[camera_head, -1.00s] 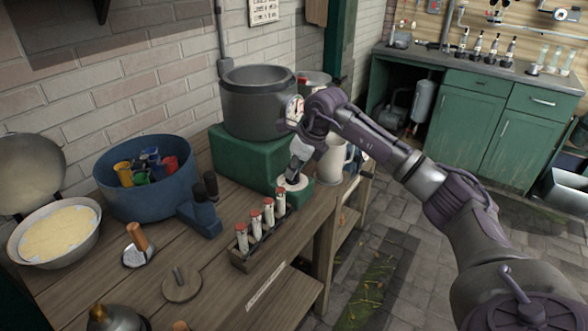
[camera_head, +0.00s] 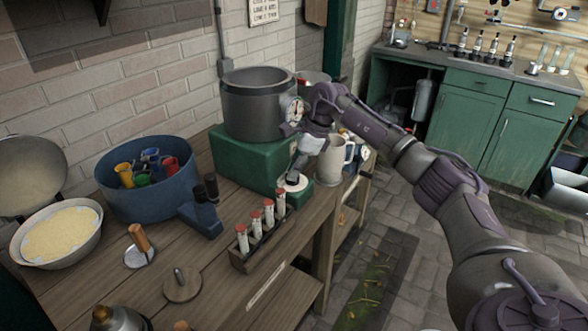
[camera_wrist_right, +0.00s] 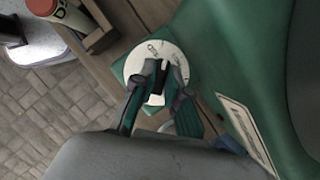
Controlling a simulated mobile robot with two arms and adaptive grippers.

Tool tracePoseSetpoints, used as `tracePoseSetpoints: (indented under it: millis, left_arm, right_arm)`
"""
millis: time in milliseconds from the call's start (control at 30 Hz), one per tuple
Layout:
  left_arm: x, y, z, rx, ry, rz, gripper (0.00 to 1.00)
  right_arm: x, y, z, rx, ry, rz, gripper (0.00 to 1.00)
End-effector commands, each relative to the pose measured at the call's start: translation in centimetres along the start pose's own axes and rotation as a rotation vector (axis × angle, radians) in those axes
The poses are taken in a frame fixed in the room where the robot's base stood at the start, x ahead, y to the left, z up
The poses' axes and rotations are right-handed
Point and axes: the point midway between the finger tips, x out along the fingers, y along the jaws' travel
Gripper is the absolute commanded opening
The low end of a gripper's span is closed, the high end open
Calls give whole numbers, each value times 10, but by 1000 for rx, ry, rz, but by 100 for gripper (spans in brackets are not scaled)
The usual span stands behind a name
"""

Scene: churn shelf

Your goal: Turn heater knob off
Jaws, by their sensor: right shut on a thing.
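The green heater (camera_head: 240,160) stands on the wooden bench with a dark grey pot (camera_head: 257,115) on it. The round white dial (camera_head: 300,187) of its knob sits on a green block at the heater's front corner. In the right wrist view, the dial (camera_wrist_right: 141,58) carries dark markings. My right gripper (camera_head: 291,178) reaches down onto the dial from above. In the wrist view, the right gripper's fingers (camera_wrist_right: 158,84) are shut on the dark heater knob (camera_wrist_right: 159,74), mostly hidden between them. My left gripper is not in view.
A rack (camera_head: 262,237) of red-capped tubes stands just in front of the heater. A blue bowl (camera_head: 143,190) of coloured cups is to the left, and a pale mug (camera_head: 331,160) to the right. A gauge (camera_head: 294,110) sits on the pot beside my wrist.

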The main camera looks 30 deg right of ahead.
Motion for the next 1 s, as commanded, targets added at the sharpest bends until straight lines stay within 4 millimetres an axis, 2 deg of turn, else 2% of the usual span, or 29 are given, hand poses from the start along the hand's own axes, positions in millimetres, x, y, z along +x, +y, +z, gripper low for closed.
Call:
tracePoseSetpoints:
  millis: [300,767,800,900,933,1000]
  left_arm:
    - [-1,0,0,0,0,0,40]
    - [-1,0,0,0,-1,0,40]
    - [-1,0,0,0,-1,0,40]
    - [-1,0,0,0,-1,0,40]
    - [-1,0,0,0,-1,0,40]
    - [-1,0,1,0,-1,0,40]
  right_arm:
    - [-1,-2,0,-98,0,37,0]
    - [-1,-2,0,-114,0,42,0]
    - [-1,-2,0,-114,0,42,15]
    - [-1,-1,0,-113,0,42,32]
    - [-1,-1,0,-113,0,42,37]
    - [-1,-1,0,-113,0,43,39]
